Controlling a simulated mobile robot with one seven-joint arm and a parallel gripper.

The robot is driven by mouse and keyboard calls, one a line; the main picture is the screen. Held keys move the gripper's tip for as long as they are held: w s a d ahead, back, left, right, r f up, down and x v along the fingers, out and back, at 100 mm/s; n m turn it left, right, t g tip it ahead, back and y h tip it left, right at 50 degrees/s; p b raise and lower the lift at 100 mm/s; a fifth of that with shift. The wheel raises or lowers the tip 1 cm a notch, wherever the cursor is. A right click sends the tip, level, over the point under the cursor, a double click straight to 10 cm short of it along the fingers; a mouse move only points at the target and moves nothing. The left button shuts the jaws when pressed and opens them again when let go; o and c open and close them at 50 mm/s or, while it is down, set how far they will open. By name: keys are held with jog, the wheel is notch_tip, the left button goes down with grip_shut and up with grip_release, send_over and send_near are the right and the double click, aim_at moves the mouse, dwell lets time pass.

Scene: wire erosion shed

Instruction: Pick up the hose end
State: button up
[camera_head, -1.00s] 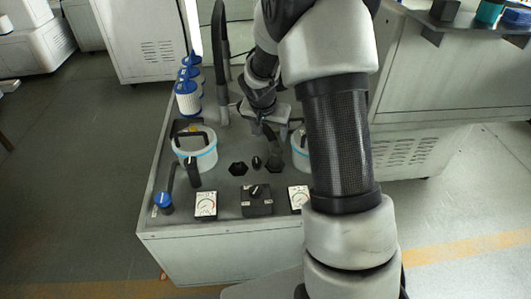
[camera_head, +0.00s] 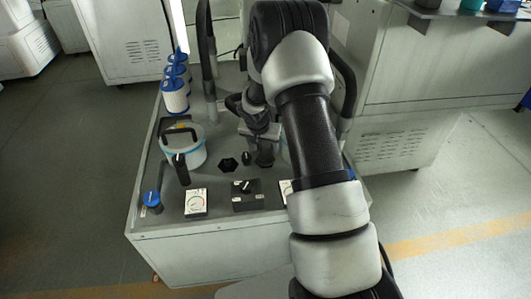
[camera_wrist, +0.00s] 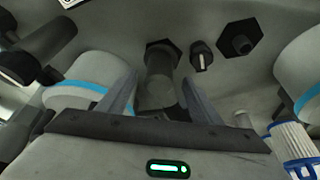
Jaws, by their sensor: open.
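The hose end looks like a dark grey upright cylinder (camera_wrist: 160,75) with a hexagonal base on the machine top; it also shows in the head view (camera_head: 265,158). My gripper (camera_wrist: 159,88) is open, with one finger on each side of the cylinder. I cannot tell whether either finger touches it. In the head view my gripper (camera_head: 262,140) points down at the cylinder from above, and my arm hides part of the area to its right.
A white canister with a blue band (camera_head: 190,148) stands left of my gripper; a second (camera_wrist: 85,85) is close by one finger. Blue-white filters (camera_head: 175,95) stand behind.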

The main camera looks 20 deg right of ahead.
jog(key=x, duration=0.3)
jog(key=shift+w+d+f, duration=0.1)
jog(key=shift+f, duration=0.15)
jog(key=shift+c, duration=0.3)
jog(key=c, duration=1.4)
grip_shut()
jog(key=shift+r, duration=0.1)
jog(key=shift+w+d+r, duration=0.1)
jog(key=shift+r, duration=0.05)
